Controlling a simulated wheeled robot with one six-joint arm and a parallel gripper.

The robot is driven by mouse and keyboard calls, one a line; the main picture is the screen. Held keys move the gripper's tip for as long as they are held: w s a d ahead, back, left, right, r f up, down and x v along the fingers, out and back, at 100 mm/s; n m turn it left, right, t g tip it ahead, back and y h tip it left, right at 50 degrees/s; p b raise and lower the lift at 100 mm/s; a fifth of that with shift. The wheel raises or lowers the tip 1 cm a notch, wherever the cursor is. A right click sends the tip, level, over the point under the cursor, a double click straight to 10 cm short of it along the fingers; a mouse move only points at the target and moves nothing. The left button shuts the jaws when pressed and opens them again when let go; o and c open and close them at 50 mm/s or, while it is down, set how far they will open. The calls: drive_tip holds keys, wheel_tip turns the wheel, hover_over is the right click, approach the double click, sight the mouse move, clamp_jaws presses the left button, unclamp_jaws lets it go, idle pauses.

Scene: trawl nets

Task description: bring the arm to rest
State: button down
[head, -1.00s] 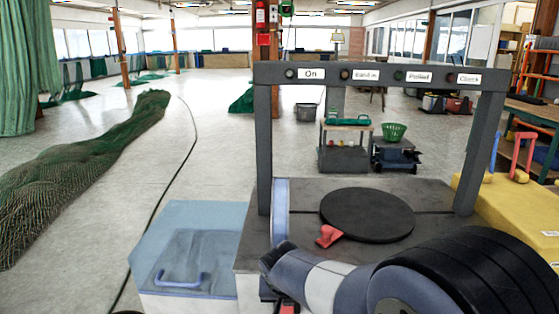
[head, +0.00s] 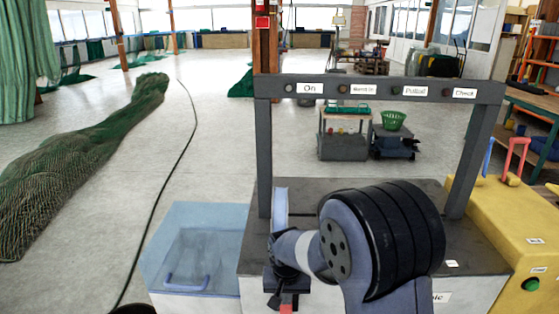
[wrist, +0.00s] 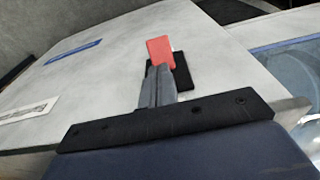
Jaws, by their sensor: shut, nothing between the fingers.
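My gripper (wrist: 157,75) shows in the wrist view with its two grey fingers together and nothing between them. Its tips point at a red block (wrist: 160,50) with a black plate behind it on a pale panel; I cannot tell whether they touch. In the head view my arm is bent low in front of the grey-topped machine (head: 428,190), and its big dark joint covers much of the top. The fingers are hard to make out there. A red piece (head: 288,308) shows at the bottom edge below my wrist.
A grey frame (head: 380,88) with labelled lights stands over the machine. A pale blue bin (head: 195,240) is at its left, a yellow machine (head: 510,225) with a green button (head: 530,284) at its right. A net heap (head: 85,165) lies on the left floor. Open floor lies beyond.

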idle(0.6)
drive_tip(key=shift+f+b, duration=0.3)
drive_tip(key=shift+b, duration=0.75)
drive_tip(key=t+b, duration=0.1)
drive_tip(key=b, duration=0.2)
drive_tip(key=t+b, duration=0.1)
drive_tip(key=b, duration=0.2)
drive_tip(key=shift+s+f+t+h, duration=0.2)
drive_tip(key=shift+s+t+h, duration=0.1)
drive_tip(key=shift+s, duration=0.05)
